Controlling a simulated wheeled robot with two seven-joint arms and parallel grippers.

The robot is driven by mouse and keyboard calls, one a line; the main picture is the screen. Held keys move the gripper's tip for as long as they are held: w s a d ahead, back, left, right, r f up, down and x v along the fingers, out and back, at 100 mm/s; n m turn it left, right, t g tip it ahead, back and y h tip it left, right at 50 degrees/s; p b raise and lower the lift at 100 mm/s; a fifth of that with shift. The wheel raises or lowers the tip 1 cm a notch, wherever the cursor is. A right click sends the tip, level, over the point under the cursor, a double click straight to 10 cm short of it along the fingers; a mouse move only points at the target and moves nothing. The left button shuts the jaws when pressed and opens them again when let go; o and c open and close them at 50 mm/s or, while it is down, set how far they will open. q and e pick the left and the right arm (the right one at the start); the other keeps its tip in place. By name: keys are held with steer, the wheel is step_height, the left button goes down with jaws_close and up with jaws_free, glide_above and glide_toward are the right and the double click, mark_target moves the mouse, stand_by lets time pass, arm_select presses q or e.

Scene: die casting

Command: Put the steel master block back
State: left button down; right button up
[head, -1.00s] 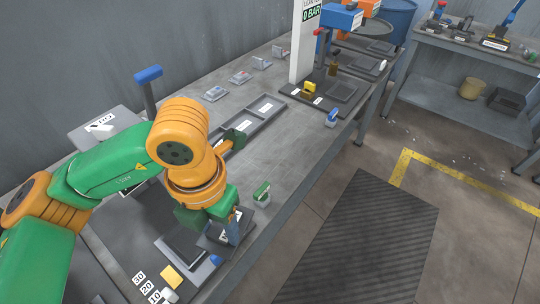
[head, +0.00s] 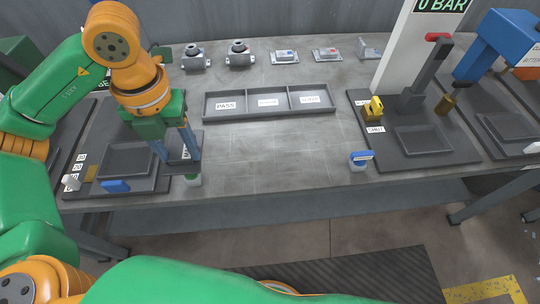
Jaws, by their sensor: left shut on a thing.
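My left gripper (head: 178,160) points down over the right part of the dark fixture plate (head: 80,182) at the left of the bench. Its blue fingers are shut on a small dark grey block (head: 178,168), apparently the steel master block. The fingers hide much of it, and I cannot tell whether it touches the plate. A shallow dark tray (head: 127,160) on the fixture, left of the fingers, looks empty. My right gripper is not in view.
A three-part labelled tray (head: 258,115) looks empty. Metal castings (head: 239,58) line the back. A blue-topped piece (head: 360,158) and another fixture (head: 420,140) are at right. The middle bench is clear.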

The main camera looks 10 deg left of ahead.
arm_select(q)
steer(key=shift+w+d+f, duration=0.2)
glide_above(248, 162)
steer(key=s+a, duration=0.3)
step_height(248, 162, down, 5)
steer(key=w+d+f, duration=0.1)
steer(key=d+f, duration=0.1)
steer(key=w+f, duration=0.1)
steer(key=f, duration=0.1)
steer(key=shift+w+d, duration=0.3)
steer(key=shift+d, duration=0.1)
steer(key=f+p, duration=0.1)
steer(key=f, duration=0.2)
steer(key=shift+w+d+f, duration=0.1)
steer(key=shift+w+f, duration=0.1)
steer(key=shift+f, duration=0.4)
steer(key=shift+c, duration=1.2)
jaws_free()
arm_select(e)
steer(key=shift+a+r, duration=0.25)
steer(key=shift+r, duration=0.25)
arm_select(q)
steer(key=shift+r, duration=0.1)
